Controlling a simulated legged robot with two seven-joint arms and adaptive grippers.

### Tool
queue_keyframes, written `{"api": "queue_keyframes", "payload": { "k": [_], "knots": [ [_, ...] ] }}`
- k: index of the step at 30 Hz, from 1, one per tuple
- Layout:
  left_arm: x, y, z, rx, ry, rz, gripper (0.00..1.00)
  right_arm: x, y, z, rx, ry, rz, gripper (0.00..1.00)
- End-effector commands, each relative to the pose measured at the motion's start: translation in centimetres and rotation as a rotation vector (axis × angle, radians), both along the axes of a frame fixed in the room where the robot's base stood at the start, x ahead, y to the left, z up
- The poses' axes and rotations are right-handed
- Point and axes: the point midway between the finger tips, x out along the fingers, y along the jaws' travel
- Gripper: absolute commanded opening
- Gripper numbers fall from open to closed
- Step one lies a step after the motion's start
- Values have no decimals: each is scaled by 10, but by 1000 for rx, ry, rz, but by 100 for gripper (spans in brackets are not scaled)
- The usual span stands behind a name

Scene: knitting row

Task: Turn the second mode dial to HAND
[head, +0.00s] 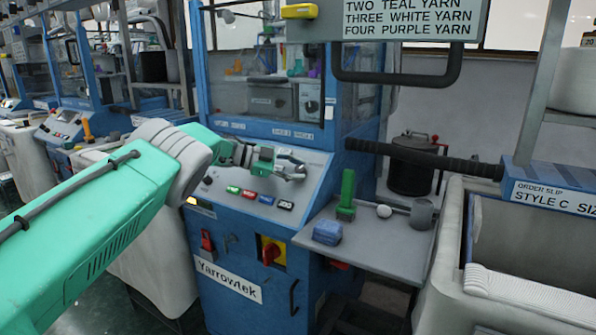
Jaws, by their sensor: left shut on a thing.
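A blue knitting machine (232,268) labelled Yarrowtek stands in the middle of the head view, with a sloped grey control panel (318,160). My left gripper (298,172) reaches in from the left and is at the upper right part of this panel. It is shut on what appears to be the mode dial, which its fingers largely hide. I cannot read the dial's pointer or its HAND mark. Several coloured buttons (250,194) sit in a row just below the gripper. My right gripper is not in view.
A red and yellow switch (271,252) is on the machine's front. A grey side shelf (375,240) holds a green brush (347,195), a blue block (327,232) and a grey cup (421,213). A black padded bar (420,158) crosses at right. A sign (412,20) hangs above.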

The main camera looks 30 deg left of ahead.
Motion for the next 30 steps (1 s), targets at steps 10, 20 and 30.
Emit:
{"api": "queue_keyframes", "payload": {
  "k": [10,20,30],
  "knots": [
    [0,1,1,1,-2,3,47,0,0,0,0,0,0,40],
    [-13,21,9,0,-1,6,47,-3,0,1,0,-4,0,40],
    [-52,77,27,-1,1,6,47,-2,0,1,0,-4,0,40]
  ]
}}
